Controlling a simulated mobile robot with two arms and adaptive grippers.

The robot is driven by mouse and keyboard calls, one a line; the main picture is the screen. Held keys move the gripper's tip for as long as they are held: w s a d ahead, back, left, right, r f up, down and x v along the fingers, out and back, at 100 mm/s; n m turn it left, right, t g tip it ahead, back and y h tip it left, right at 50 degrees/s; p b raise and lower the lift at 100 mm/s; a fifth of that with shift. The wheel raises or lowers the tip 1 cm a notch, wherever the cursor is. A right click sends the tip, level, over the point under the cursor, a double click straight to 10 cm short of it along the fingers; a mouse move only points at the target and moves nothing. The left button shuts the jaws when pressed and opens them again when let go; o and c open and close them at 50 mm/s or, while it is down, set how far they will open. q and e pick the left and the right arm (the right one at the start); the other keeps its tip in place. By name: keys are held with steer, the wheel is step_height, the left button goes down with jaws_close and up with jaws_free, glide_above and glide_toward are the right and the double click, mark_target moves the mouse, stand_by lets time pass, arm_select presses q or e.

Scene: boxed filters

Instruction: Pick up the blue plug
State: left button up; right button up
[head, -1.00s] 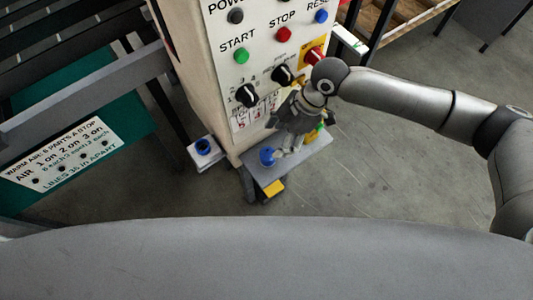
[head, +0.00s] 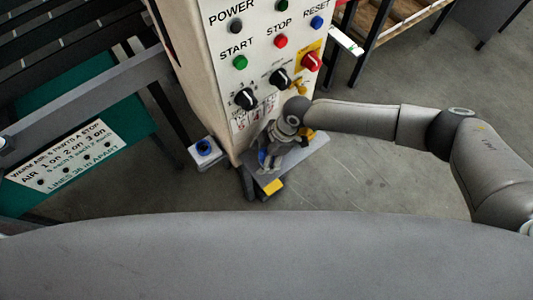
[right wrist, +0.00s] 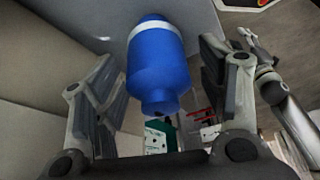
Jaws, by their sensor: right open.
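The blue plug (right wrist: 158,65) is a blue cylinder with a pale band and a narrower end. In the right wrist view it stands out between the two spread fingers of my right gripper (right wrist: 157,75), with visible space to the right finger. In the head view my right gripper (head: 269,159) is low over the small grey shelf (head: 293,158) at the cabinet's foot, and mostly hides the plug (head: 262,157). My right gripper is open. A grey jointed arm part, seemingly my left (right wrist: 268,75), shows at the right of the wrist view; its jaws are unclear.
The control cabinet (head: 222,105) with buttons and knobs rises right behind the shelf. A yellow block (head: 273,186) is at the shelf's front edge. A blue round piece on a white base (head: 204,148) is left of the cabinet. Floor to the right is open.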

steer(key=shift+a+f, duration=0.2)
steer(key=shift+f, duration=0.4)
steer(key=shift+c, duration=0.2)
steer(key=c, duration=1.1)
steer(key=shift+r, duration=0.2)
